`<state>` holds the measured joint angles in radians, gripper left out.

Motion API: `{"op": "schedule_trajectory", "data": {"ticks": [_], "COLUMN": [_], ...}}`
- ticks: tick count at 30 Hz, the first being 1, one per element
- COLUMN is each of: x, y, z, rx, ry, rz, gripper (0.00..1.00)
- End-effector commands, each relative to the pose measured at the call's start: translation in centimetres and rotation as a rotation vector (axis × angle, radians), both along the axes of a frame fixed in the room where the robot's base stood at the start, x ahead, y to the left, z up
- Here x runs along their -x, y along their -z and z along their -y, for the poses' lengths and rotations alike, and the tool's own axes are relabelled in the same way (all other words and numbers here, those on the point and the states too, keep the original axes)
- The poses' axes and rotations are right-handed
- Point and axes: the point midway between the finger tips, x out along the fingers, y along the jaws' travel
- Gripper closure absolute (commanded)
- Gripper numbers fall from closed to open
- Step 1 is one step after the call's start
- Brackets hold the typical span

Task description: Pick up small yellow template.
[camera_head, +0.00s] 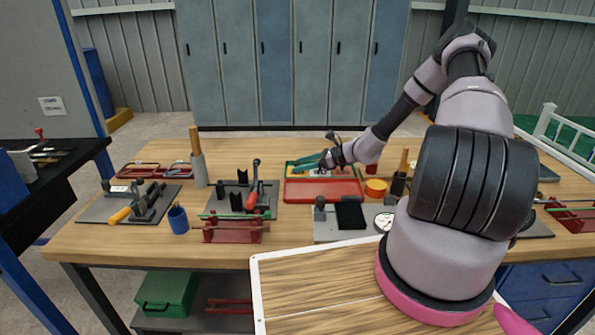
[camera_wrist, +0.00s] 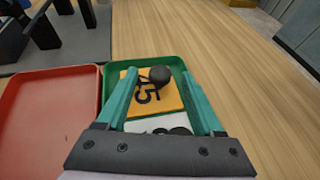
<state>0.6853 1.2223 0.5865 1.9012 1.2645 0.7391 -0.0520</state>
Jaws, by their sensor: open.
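The small yellow template (camera_wrist: 163,101) is a yellow plate marked "45" with a dark round knob (camera_wrist: 160,74) on it. It lies in the green tray (camera_wrist: 177,66), partly over or beside a white plate (camera_wrist: 160,124) with dark markings. In the wrist view my gripper (camera_wrist: 166,85) is open, its two teal fingers on either side of the yellow template. I cannot tell whether the fingers touch it. In the head view my gripper (camera_head: 309,161) reaches over the green tray (camera_head: 288,170), and the template is mostly hidden there.
A red tray (camera_head: 322,190) adjoins the green tray and looks empty. A red cylinder (camera_head: 372,168) and an orange round piece (camera_head: 376,187) stand to the right. A fixture with a dark lever (camera_head: 253,180) stands to the left. The wooden table behind the tray is clear.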

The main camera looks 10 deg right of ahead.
Motion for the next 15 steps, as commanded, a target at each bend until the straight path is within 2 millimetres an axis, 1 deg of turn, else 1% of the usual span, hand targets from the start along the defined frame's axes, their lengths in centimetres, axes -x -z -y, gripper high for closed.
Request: {"op": "schedule_trajectory", "data": {"ticks": [1,2,3,6,15], "x": [0.01,0.01,0.01,0.02,-0.01], "y": [0.0,-0.01,0.0,-0.01,-0.07], "z": [0.02,0.02,0.03,0.04,0.03], "rx": [0.0,0.0,0.0,0.0,0.0], "ry": [0.0,0.0,0.0,0.0,0.0], "rz": [0.0,0.0,0.0,0.0,0.001], "gripper": [0.39,0.5,0.66,1.0,1.0]}}
